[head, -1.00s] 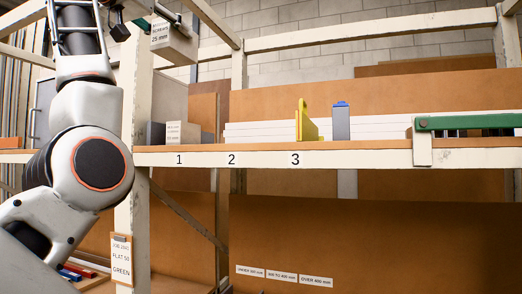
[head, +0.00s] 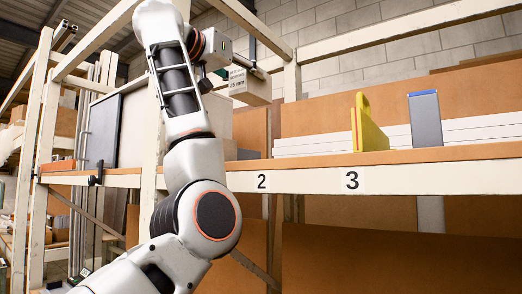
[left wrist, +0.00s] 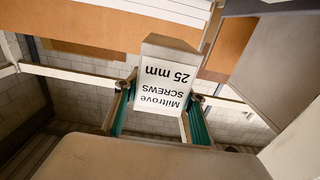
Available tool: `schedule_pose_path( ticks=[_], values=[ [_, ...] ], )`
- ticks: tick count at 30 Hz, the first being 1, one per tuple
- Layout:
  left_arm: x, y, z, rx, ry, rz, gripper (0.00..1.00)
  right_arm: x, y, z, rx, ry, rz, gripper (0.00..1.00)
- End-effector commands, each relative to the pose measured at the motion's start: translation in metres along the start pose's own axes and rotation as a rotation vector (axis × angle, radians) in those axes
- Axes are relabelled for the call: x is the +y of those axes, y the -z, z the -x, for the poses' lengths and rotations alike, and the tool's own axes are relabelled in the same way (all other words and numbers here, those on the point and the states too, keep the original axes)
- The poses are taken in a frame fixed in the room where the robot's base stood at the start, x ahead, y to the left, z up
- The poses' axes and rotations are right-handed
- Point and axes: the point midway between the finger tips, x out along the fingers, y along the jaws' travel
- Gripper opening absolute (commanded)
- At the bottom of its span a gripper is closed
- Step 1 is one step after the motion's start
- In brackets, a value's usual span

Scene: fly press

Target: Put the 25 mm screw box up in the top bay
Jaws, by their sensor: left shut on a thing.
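The 25 mm screw box (head: 248,86) is a pale carton with a printed label, held in the air above the numbered shelf. It also shows in the left wrist view (left wrist: 166,88), its label reading "Miltrove SCREWS 25 mm" upside down. My left gripper (head: 258,70) is shut on it; in the wrist view its fingers (left wrist: 160,108) with teal sides are on both sides of the box. The shelf edge (head: 310,180) carries the numbers 2 and 3; my left arm hides the part further left. I cannot tell which bay is the top bay. My right gripper is not in view.
A yellow holder (head: 368,124) and a grey box with a blue top (head: 425,118) stand on the shelf near 3. White frame beams (head: 400,35) run overhead, and an upright stands behind my arm.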

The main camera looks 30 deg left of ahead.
Motion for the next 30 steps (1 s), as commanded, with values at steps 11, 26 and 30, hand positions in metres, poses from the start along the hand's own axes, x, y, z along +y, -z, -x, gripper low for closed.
schedule_pose_path(
  ticks=[11, 26, 30],
  values=[
    [0.001, -0.086, -0.001, 0.002, -0.002, 0.002, 0.06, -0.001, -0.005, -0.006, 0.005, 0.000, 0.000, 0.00],
    [0.001, -0.146, 0.000, 0.001, -0.001, 0.001, 0.06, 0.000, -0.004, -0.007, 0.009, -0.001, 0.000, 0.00],
    [0.001, -0.159, 0.000, 0.003, -0.002, 0.001, 0.06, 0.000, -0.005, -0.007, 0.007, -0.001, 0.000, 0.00]
  ],
)
